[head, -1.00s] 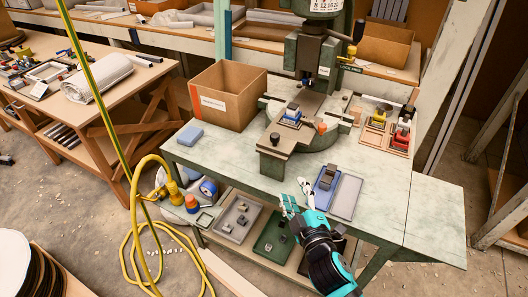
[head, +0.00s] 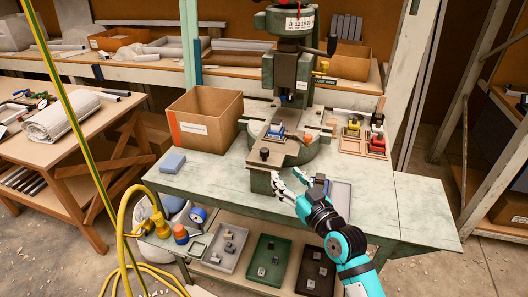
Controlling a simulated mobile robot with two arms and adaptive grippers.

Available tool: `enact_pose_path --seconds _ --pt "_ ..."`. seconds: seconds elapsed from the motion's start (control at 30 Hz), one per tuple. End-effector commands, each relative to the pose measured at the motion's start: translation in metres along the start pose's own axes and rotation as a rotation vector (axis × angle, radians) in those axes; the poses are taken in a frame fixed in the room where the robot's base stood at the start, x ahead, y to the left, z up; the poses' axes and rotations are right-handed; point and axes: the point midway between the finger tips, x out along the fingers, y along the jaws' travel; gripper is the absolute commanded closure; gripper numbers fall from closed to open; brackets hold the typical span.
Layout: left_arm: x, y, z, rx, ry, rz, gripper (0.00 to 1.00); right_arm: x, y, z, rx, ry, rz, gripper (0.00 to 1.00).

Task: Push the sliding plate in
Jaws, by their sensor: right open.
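The fly press (head: 291,65) stands on the green workbench. Its brown sliding plate (head: 283,153) sticks out toward the front, with a dark knob (head: 264,153) near its front end. A blue and white piece (head: 277,131) sits on the plate below the ram. My right gripper (head: 287,180) is open, in front of and slightly right of the plate's front end. I cannot tell whether a finger touches the plate or its support. My right arm partly hides the blue and grey trays behind it. My left gripper is not in view.
A cardboard box (head: 205,120) stands left of the press, with a blue block (head: 173,163) before it. A wooden tray (head: 364,139) with yellow and red pieces lies to the right. Trays of small parts rest on the lower shelf. The bench's right end is clear.

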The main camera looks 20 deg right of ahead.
Motion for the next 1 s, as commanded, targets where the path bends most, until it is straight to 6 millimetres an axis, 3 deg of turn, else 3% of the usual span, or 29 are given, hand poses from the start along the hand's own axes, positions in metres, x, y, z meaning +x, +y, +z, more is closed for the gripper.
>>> enact_pose_path --seconds 0.3,0.5,0.7,1.0 --pt "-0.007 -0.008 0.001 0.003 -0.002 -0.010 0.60 0.072 -0.001 -0.002 0.003 0.001 -0.002 0.51" --pt "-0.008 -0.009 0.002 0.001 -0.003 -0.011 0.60 0.106 -0.001 -0.001 0.001 0.000 -0.001 0.51" --pt "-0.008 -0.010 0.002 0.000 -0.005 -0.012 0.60 0.123 -0.001 0.000 0.000 -0.001 -0.001 0.51" --pt "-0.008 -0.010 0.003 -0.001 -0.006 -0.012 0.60 0.126 -0.001 0.000 0.000 -0.001 -0.001 0.51"
